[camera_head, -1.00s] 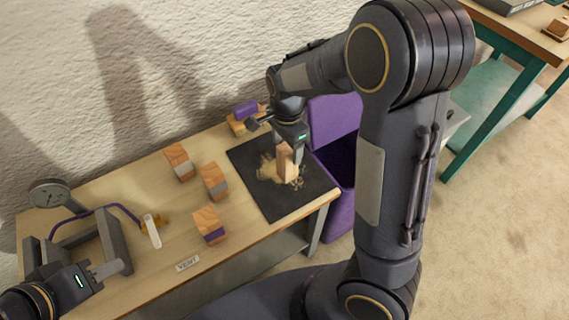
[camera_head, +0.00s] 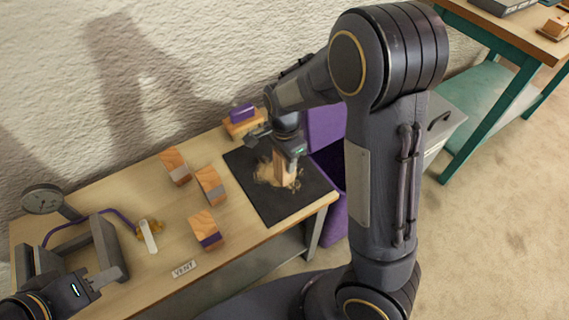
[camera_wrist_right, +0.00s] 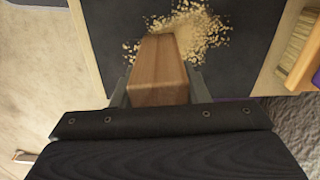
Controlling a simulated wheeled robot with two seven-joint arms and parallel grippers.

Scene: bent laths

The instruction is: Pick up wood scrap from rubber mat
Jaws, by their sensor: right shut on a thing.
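The wood scrap (camera_head: 283,170) is a brown block standing over the black rubber mat (camera_head: 255,199), amid pale sawdust. My right gripper (camera_head: 287,158) is above the mat and shut on the scrap. In the right wrist view the scrap (camera_wrist_right: 158,62) is between the fingers of the right gripper (camera_wrist_right: 160,88), with the mat (camera_wrist_right: 112,25) behind it. I cannot tell whether the scrap's lower end touches the mat. My left gripper (camera_head: 112,275) is at the lower left, beside a grey frame; its finger opening is unclear.
Several two-tone blocks (camera_head: 207,230) stand on the bench left of the mat. A purple-topped wooden piece (camera_head: 243,118) lies behind the mat. A purple bin (camera_head: 333,222) stands at the bench's right end. A dial gauge (camera_head: 42,199) and grey frame (camera_head: 105,240) occupy the left end.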

